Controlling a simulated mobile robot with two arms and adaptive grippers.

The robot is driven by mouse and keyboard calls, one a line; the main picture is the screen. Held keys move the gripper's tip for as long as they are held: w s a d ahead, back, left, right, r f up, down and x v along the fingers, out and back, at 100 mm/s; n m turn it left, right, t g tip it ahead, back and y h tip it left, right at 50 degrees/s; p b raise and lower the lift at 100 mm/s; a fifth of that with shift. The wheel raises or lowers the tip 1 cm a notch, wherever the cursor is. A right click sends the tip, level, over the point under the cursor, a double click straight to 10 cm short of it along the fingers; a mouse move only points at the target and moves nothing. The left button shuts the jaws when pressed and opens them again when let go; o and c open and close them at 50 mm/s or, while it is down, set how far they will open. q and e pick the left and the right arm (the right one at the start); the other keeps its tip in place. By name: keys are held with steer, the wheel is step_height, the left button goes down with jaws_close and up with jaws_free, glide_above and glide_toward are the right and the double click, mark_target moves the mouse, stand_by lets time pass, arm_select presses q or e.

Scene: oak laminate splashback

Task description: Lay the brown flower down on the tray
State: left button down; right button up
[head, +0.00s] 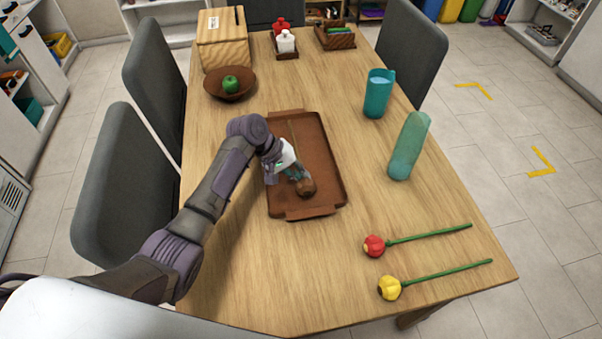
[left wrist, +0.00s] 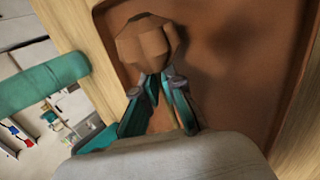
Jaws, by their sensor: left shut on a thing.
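My left gripper (head: 296,174) is over the brown tray (head: 325,155) and is shut on the brown flower just below its head. The brown flower (head: 306,187) has its head toward the near end of the tray, and its thin stem runs toward the far end. In the left wrist view the flower head (left wrist: 146,45) sits just beyond the fingertips (left wrist: 160,82), with the tray (left wrist: 250,60) behind it and a shadow beside it. I cannot tell whether the flower touches the tray. My right gripper is not in view.
Red (head: 374,246) and yellow (head: 390,288) flowers lie on the table at the near right.

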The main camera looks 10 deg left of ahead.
arm_select(q)
steer(key=shift+f, duration=0.5)
steer(key=c, duration=1.2)
jaws_free()
steer(key=shift+r, duration=0.1)
step_height(320, 180, up, 9)
steer(key=p, duration=0.9)
steer(key=shift+p, duration=0.35)
